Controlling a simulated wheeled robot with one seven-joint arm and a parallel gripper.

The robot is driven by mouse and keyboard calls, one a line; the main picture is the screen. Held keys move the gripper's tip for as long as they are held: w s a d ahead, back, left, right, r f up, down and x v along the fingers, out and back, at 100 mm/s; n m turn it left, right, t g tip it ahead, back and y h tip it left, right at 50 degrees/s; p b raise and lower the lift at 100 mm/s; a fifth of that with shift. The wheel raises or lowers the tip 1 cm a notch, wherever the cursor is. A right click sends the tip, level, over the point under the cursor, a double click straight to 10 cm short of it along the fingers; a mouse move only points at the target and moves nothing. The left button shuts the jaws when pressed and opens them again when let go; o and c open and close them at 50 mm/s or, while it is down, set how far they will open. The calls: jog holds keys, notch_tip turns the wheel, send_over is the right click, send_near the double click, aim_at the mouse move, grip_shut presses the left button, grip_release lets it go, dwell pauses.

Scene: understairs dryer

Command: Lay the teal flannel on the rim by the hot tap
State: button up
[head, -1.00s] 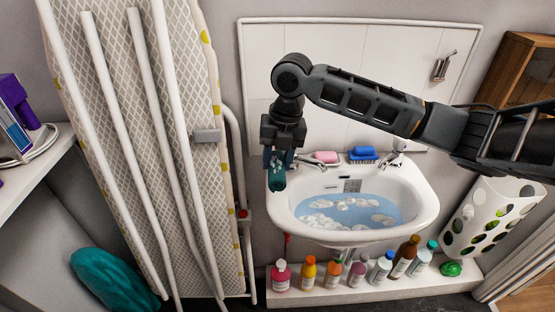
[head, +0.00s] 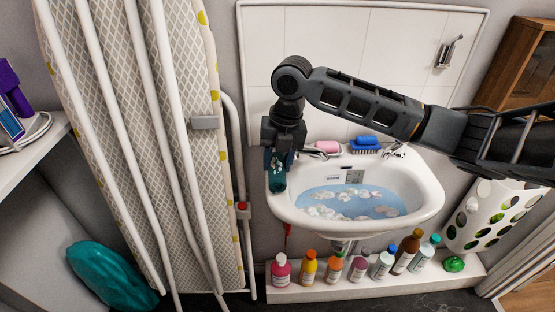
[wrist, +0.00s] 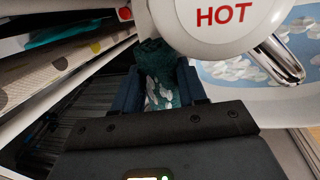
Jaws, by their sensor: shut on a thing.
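The teal flannel (head: 277,180) is a small dark teal cloth with pale spots, at the left rim of the white sink (head: 436,199). My gripper (head: 279,160) points down over that left rim and is shut on the flannel. In the wrist view the flannel (wrist: 160,78) is between my two dark fingers (wrist: 162,88). The hot tap (wrist: 222,18), its white top marked HOT in red, is right beside the flannel there, its chrome spout over the water. In the head view my gripper partly hides this tap. I cannot tell whether the flannel touches the rim.
Soapy water (head: 350,203) fills the basin. Pink soap (head: 327,147) and a blue brush (head: 365,144) lie on the back rim, with another tap (head: 395,149) to their right. An ironing board (head: 130,120) stands close at the left. Several bottles (head: 309,268) stand on a shelf below.

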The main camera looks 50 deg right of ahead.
jog(key=shift+f+b, duration=0.35)
jog(key=shift+f, duration=0.1)
jog(key=o, duration=1.1)
jog(key=shift+r, duration=0.1)
jog(key=r, duration=0.7)
jog(key=shift+s+d+r, duration=0.3)
jog(key=shift+s+d, duration=0.05)
jog(key=shift+s, duration=0.05)
